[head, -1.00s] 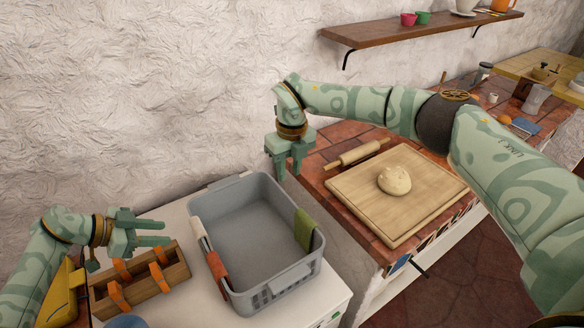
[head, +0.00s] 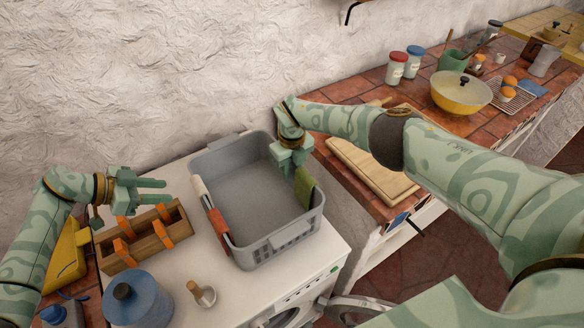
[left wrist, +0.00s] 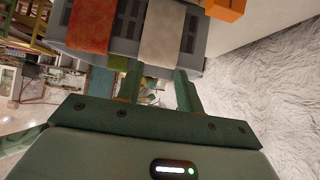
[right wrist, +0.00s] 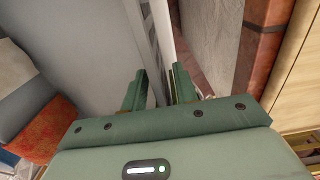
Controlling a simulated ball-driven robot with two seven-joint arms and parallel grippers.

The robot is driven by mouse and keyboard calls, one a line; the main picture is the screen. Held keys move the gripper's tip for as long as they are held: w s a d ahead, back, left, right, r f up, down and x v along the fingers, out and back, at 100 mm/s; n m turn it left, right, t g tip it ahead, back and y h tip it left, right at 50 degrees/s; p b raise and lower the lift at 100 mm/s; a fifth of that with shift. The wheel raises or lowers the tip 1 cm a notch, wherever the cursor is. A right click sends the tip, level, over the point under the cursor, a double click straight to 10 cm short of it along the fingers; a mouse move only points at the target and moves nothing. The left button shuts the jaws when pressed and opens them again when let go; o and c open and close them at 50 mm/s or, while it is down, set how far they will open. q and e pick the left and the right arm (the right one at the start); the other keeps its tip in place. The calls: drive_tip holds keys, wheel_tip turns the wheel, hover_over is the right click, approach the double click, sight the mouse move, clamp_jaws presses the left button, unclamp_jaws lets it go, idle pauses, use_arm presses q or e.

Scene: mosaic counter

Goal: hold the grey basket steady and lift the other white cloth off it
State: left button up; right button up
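The grey basket (head: 285,236) stands on the white washing machine. A white cloth (head: 200,190) hangs over its left rim, beside an orange-red cloth (head: 219,226). Both also show in the left wrist view, the white cloth (left wrist: 162,35) right of the red one (left wrist: 92,26). A green cloth (head: 304,188) hangs over the right rim. My left gripper (head: 165,190) is open and empty, left of the basket and apart from it. My right gripper (head: 291,170) is open at the basket's right rim, behind the green cloth; the right wrist view (right wrist: 157,82) shows its fingers apart near the rim.
A cutting board (head: 372,172) lies on the tiled counter to the right, partly behind my right arm.

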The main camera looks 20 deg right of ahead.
drive_tip(key=shift+f, duration=0.15)
clamp_jaws()
use_arm(q)
drive_tip(key=o, duration=1.2)
drive_tip(key=shift+c, duration=0.2)
drive_tip(key=h, duration=0.3)
approach(194, 187)
drive_tip(key=shift+t, duration=0.3)
drive_tip(key=shift+s+x, duration=0.15)
drive_tip(key=shift+x, duration=1.8)
drive_tip(key=shift+s+x, duration=0.15)
drive_tip(key=shift+x, duration=1.8)
